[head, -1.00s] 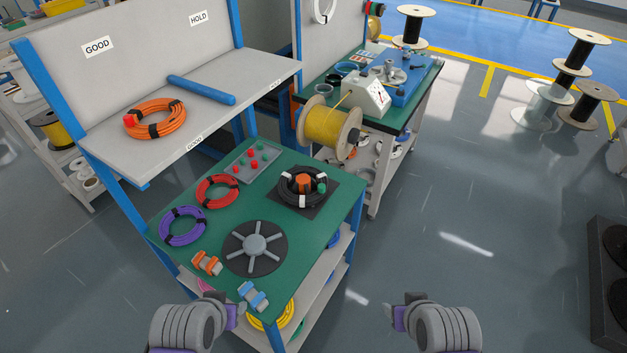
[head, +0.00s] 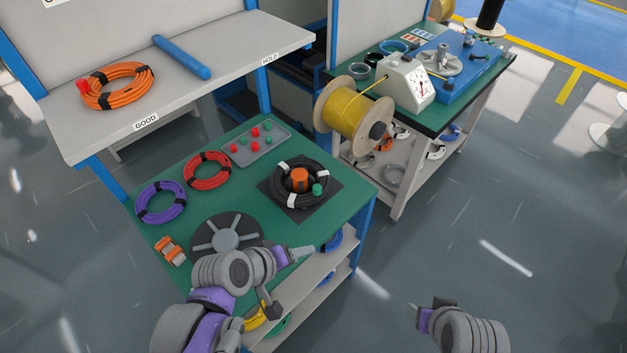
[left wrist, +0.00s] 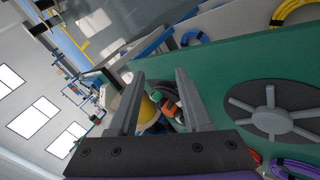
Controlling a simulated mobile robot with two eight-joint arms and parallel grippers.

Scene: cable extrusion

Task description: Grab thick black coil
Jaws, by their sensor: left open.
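The thick black coil (head: 316,173) lies flat on a dark square mat (head: 332,189) at the right of the green table (head: 225,178). In the left wrist view, the orange and green pieces show between the open fingers (left wrist: 158,82), and a finger partly hides the coil. My right gripper (head: 430,308) is low at right, away from the table; its jaw opening is unclear.
A grey spoked disc (head: 226,238) lies in front of the coil, partly behind my left arm. Red (head: 207,170) and purple (head: 160,202) coils lie at left. A yellow wire spool (head: 352,112) stands behind right. A shelf (head: 190,85) overhangs the table's back.

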